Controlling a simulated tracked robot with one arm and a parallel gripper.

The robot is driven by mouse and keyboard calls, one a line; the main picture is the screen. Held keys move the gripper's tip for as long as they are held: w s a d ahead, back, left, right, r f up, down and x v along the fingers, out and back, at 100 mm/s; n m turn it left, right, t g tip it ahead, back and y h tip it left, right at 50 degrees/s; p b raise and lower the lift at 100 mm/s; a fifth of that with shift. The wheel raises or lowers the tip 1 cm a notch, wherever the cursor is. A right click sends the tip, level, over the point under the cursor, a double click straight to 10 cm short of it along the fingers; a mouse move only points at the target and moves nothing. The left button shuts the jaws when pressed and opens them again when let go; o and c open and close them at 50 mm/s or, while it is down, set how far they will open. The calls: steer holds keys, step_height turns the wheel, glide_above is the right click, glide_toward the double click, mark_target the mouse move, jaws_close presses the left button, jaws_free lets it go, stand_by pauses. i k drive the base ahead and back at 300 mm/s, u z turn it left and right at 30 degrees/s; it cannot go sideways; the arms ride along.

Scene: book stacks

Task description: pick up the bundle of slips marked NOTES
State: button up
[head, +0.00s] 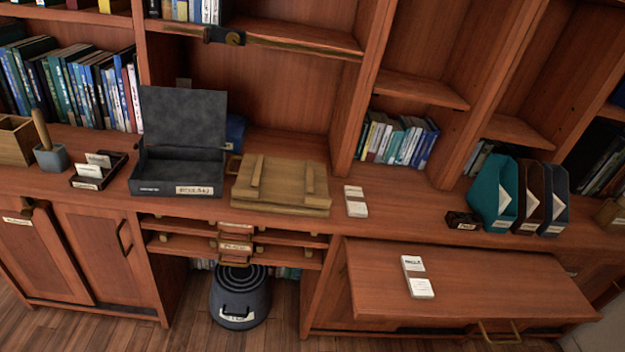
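Two small bundles of white slips show in the head view, each with a band and small dark print too small to read, so I cannot tell which is marked NOTES. One bundle (356,209) lies on the counter, right of a wooden press-like board. The other bundle (421,288) lies on the lower pulled-out wooden leaf (500,290), near its left part. Both lie flat and apart from other things. My gripper does not show in this view.
On the counter (400,193) stand an open dark box (180,165), a wooden board with battens (280,183), a card tray (98,170) and upright file holders (493,195). A dark lidded bin (241,295) stands below. The leaf around its bundle is clear.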

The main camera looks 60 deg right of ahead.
mark_target(357, 206)
steer(key=z, duration=0.35)
steer(key=i, duration=1.4)
steer(key=z, duration=0.75)
